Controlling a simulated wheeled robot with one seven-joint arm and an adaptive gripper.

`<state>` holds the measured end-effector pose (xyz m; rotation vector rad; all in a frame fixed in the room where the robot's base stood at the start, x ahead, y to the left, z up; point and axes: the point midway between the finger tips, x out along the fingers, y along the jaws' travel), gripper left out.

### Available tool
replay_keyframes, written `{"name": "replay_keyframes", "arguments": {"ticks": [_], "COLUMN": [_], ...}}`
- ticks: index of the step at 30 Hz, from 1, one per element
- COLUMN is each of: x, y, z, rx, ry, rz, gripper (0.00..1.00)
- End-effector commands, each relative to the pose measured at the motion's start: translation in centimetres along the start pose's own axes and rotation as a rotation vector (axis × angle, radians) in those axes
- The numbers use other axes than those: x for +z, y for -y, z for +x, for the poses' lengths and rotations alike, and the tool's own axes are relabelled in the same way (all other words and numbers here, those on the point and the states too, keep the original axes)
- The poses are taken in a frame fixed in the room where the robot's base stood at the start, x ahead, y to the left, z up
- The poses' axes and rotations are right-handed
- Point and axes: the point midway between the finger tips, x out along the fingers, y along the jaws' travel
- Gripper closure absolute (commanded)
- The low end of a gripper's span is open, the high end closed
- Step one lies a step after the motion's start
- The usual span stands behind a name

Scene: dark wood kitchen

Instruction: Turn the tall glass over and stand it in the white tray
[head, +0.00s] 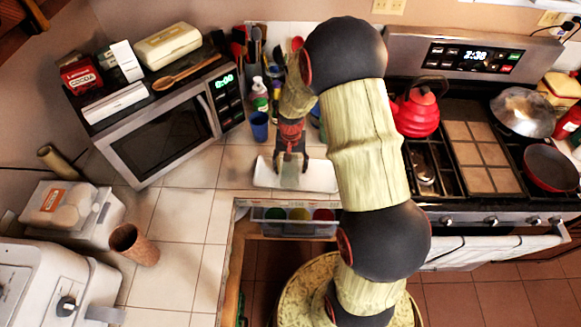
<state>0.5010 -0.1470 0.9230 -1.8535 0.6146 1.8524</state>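The white tray (322,177) lies on the tiled counter near its front edge, left of the stove. My gripper (290,163) points down over the middle of the tray. A pale, see-through glass (290,176) shows between its two fingers, which appear closed around its sides. The glass is at or just above the tray surface; I cannot tell whether it touches. It looks roughly upright along its length, but which end is its mouth is too small to tell. My arm hides part of the counter to the right of the tray.
A blue cup (259,125) and a bottle (260,92) stand just behind the tray. A microwave (165,130) is at left, a red kettle (416,112) on the stove at right. Tiles left of the tray are clear.

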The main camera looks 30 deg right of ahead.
Motion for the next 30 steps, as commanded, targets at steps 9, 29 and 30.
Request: {"name": "replay_keyframes", "arguments": {"ticks": [9,29,30], "x": [0.02,-0.01,-0.01], "y": [-0.01,0.00,0.00], "z": [0.00,-0.04,-0.04], "rx": [0.000,0.000,0.000], "ry": [0.000,0.000,0.000], "rz": [0.000,0.000,0.000], "gripper": [0.60,0.97,0.97]}}
